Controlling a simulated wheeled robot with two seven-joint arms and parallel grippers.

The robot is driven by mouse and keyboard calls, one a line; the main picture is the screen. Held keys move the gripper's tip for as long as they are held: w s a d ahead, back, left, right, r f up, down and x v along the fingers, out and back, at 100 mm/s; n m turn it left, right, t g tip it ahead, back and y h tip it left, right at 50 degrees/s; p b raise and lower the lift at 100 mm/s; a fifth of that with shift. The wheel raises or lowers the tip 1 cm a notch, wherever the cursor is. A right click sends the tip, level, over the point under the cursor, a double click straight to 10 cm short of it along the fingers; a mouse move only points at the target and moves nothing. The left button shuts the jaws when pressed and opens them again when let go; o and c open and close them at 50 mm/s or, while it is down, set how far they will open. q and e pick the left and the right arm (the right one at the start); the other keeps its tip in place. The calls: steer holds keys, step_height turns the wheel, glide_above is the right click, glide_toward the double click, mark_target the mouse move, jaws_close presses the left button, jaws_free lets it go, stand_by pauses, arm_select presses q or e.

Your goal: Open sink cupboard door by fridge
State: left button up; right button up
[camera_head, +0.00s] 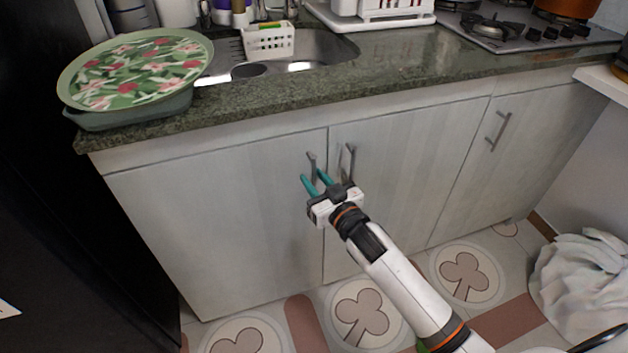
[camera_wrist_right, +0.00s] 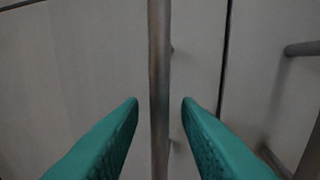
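The sink cupboard door by the fridge (camera_head: 220,220) is the pale grey wood door at the left, next to the black fridge (camera_head: 80,220). It looks closed, flush with its neighbour. Its upright metal bar handle (camera_head: 312,160) is near its upper right edge. My right gripper (camera_head: 312,175) is at this handle, with teal fingers pointing at the door. In the right wrist view the handle (camera_wrist_right: 159,60) runs upright between the two open fingertips (camera_wrist_right: 160,101), with a gap on each side. My left gripper is not in view.
The neighbouring door (camera_head: 400,170) has its own bar handle (camera_head: 349,162) just right of my gripper. A third door with a handle (camera_head: 498,131) is farther right. A floral tray (camera_head: 135,72) rests on the green counter above. A white cloth heap (camera_head: 585,280) lies at right.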

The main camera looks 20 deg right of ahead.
steer(key=shift+w+a, duration=0.1)
steer(key=shift+w, duration=0.3)
steer(key=shift+c, duration=0.3)
jaws_close()
steer(key=shift+s, duration=0.1)
